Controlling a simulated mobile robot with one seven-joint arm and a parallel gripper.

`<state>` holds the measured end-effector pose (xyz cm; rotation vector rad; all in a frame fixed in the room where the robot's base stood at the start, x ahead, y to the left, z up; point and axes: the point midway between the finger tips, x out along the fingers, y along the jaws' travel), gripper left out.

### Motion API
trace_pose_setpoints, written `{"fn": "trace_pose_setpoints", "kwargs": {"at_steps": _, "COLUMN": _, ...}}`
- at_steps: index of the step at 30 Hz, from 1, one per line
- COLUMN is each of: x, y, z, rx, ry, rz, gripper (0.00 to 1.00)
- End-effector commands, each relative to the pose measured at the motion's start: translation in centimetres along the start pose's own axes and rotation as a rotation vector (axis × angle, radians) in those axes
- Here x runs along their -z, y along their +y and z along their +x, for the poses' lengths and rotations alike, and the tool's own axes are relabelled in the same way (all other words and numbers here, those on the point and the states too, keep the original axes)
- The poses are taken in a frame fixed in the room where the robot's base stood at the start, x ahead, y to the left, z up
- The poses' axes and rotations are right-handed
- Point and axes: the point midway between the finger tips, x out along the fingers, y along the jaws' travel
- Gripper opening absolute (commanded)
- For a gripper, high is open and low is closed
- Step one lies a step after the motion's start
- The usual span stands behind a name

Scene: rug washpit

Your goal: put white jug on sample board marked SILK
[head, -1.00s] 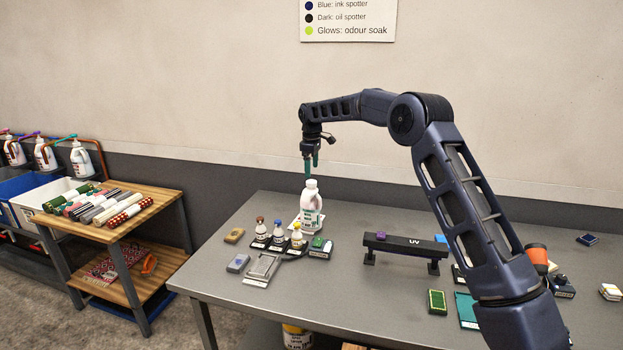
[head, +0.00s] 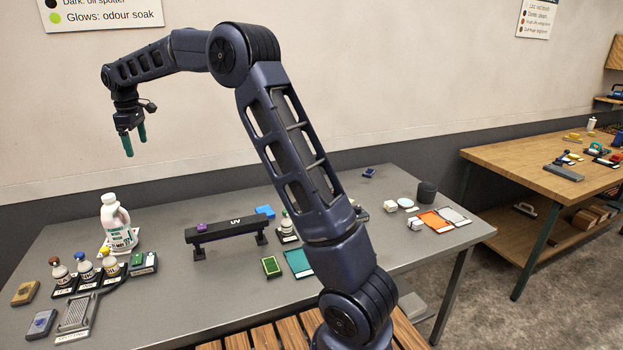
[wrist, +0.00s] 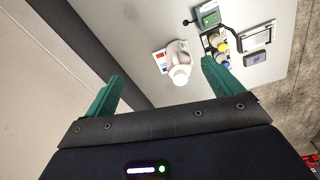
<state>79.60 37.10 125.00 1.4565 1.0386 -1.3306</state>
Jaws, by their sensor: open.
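The white jug (head: 116,226) stands upright at the left back of the grey table, on a small pale card, behind several small bottles. It also shows in the wrist view (wrist: 178,66), seen from above, between the fingers but well beyond them. My gripper (head: 135,146) is open and empty, in the air above the jug and apart from it. Its green fingers are spread in the wrist view (wrist: 161,74). Flat boards lie on the table: teal (head: 298,263), orange (head: 435,222) and grey (head: 455,216). I cannot read SILK on any of them.
A black UV bar (head: 226,228) with a purple block stands mid-table. Small bottles (head: 87,268) in a dark rack stand close in front of the jug. A dark cup (head: 427,192) stands near the orange board. A wooden workbench (head: 540,170) is at the right.

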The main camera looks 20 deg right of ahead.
Motion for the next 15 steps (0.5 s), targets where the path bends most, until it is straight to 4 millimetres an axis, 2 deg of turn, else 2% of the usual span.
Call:
{"fn": "trace_pose_setpoints", "kwargs": {"at_steps": 1, "x": -2.1, "y": 0.1, "z": -1.4, "rx": -0.012, "ry": 0.005, "rz": 0.035, "gripper": 0.92}}
{"fn": "trace_pose_setpoints", "kwargs": {"at_steps": 6, "x": -8.6, "y": -0.3, "z": -4.5, "rx": -0.041, "ry": 0.021, "rz": 0.157, "gripper": 0.92}}
{"fn": "trace_pose_setpoints", "kwargs": {"at_steps": 15, "x": -20.0, "y": -2.8, "z": -8.3, "rx": -0.089, "ry": 0.051, "rz": 0.378, "gripper": 0.92}}
